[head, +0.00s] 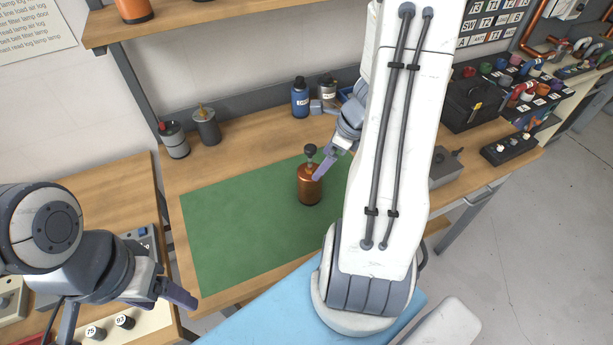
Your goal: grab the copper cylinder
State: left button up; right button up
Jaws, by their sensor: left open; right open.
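The copper cylinder (309,188) stands upright on the green mat (235,228), with a dark knob on a thin stem at its top. My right gripper (318,172) is at the cylinder's upper right side, with one purple finger seen across its edge. The other finger is hard to make out, and I cannot tell whether the gripper touches the cylinder. My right arm hides the area to the right of it. My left gripper (130,312) is open and empty at the lower left, away from the cylinder.
Grey canisters (207,127) stand at the back left of the bench. A blue bottle (300,99) and a grey bottle (327,93) stand at the back. A shelf (200,22) hangs above. The mat's left part is clear. A black connector box (476,98) sits at the right.

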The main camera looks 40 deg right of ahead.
aim_at(313, 171)
jog(key=x, duration=0.2)
jog(key=b+x, duration=0.1)
jog(key=x, duration=0.1)
jog(key=shift+w+d+f, duration=0.15)
jog(key=shift+f, duration=0.25)
jog(key=shift+b+x, duration=0.75)
jog(key=shift+x, duration=1.95)
jog(key=shift+w, duration=0.15)
jog(key=shift+r, duration=0.1)
jog(key=c, duration=1.5)
grip_shut()
jog(key=shift+r, duration=0.15)
